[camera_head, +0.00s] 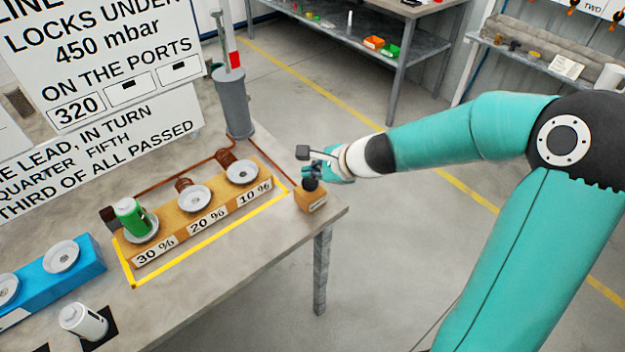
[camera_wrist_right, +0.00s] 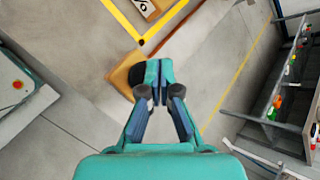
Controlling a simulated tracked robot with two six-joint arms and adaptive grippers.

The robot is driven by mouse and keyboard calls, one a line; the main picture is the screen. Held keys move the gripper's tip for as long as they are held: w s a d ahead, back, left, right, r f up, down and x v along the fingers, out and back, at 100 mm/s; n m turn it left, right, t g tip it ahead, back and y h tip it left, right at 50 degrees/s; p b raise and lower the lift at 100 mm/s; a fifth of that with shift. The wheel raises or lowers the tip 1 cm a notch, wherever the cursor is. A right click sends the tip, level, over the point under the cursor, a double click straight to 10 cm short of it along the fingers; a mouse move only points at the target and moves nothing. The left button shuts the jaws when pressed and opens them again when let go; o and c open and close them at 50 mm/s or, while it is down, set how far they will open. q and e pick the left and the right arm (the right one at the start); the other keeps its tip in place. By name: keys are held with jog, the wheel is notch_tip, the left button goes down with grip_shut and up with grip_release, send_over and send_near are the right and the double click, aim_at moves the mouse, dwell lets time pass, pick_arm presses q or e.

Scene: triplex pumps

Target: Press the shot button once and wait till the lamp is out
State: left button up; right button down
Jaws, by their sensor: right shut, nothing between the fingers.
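The shot button is a dark round knob (camera_head: 310,184) on a small wooden block (camera_head: 312,201) at the right corner of the bench; the block also shows in the right wrist view (camera_wrist_right: 121,77). My right gripper (camera_head: 318,173) is shut and empty, with its fingertips at the knob, partly covering it. In the right wrist view its closed fingertips (camera_wrist_right: 158,72) overlap the block's right side and the dark knob. I cannot tell whether they touch or press it. I cannot make out a lit lamp in either view. My left gripper is not in view.
A wooden rack (camera_head: 184,233) with 30 %, 20 % and 10 % labels holds a green cylinder (camera_head: 130,214) on the 30 % seat. A blue rack (camera_head: 88,262) and a white cylinder (camera_head: 84,322) are nearer. A grey cylinder (camera_head: 234,105) stands behind. The floor right of the bench is clear.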

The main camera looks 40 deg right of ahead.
aim_at(312, 183)
dwell(0.8)
jog(key=shift+f+b, duration=0.4)
jog(key=shift+b, duration=0.05)
jog(key=shift+s+f+b, duration=0.1)
jog(key=shift+f+b, duration=0.6)
jog(key=shift+b, duration=0.05)
dwell(0.8)
jog(key=shift+r, duration=0.15)
jog(key=shift+r+p, duration=1)
jog(key=shift+p, duration=0.1)
notch_tip(312, 183, up, 5)
jog(key=p, duration=0.5)
dwell(0.5)
